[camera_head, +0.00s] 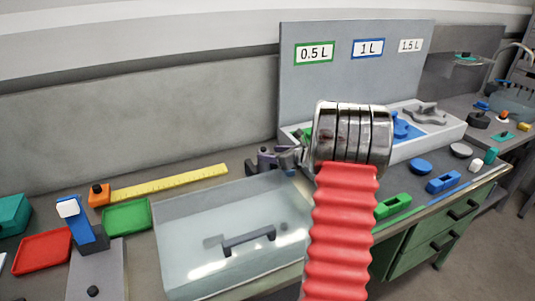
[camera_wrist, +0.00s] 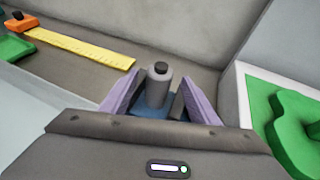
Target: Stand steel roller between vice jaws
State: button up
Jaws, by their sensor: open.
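The steel roller (camera_wrist: 158,88), a grey upright cylinder with a dark knob on top, stands over a blue base in the wrist view. A grey block (camera_wrist: 176,107), seemingly a vice jaw, shows just right of it. The blue base (camera_wrist: 146,112) seems to be the vice; its other jaw is hidden or cannot be made out. My gripper (camera_wrist: 162,78) is open, its purple fingers on either side of the roller with visible gaps. In the head view my gripper (camera_head: 270,158) is small and dark behind the clear lid, and the roller cannot be told apart there.
A clear-lidded box (camera_head: 190,225) with a dark handle stands in front. A yellow ruler (camera_head: 170,183) and green tray (camera_head: 127,217) lie left. A grey wall runs behind. A white tray (camera_wrist: 252,82) with a green part is close on the right in the wrist view.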

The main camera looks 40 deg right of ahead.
jog(key=v, duration=0.6)
jog(key=shift+s, duration=0.25)
jog(key=shift+a+r, duration=0.1)
jog(key=shift+r, duration=0.1)
jog(key=a+r+n, duration=0.1)
jog(key=a, duration=0.2)
jog(key=w+a+n+y, duration=0.1)
jog(key=a+n, duration=0.1)
jog(key=a, duration=0.1)
jog(key=a+r+n+g+y, duration=0.1)
jog(key=a, duration=0.2)
jog(key=shift+w+a+r+n, duration=0.2)
jog(key=shift+w+r+n, duration=0.1)
jog(key=shift+w+r, duration=0.1)
jog(key=s+a+r+n+g+y, duration=0.1)
jog(key=s+a+r+n+g, duration=0.1)
jog(key=a+n, duration=0.6)
jog(key=s+a+r+n+g+y, duration=0.2)
jog(key=s+a+n, duration=0.1)
jog(key=a, duration=1)
jog(key=s+a+n+g+h, duration=0.1)
jog(key=s+a+n+h, duration=0.1)
jog(key=s+a+n, duration=0.4)
jog(key=s+a+n+g+h, duration=0.2)
jog(key=s+a+n, duration=0.5)
jog(key=s+n, duration=0.7)
jog(key=shift+s+h, duration=0.4)
jog(key=shift+h, duration=0.2)
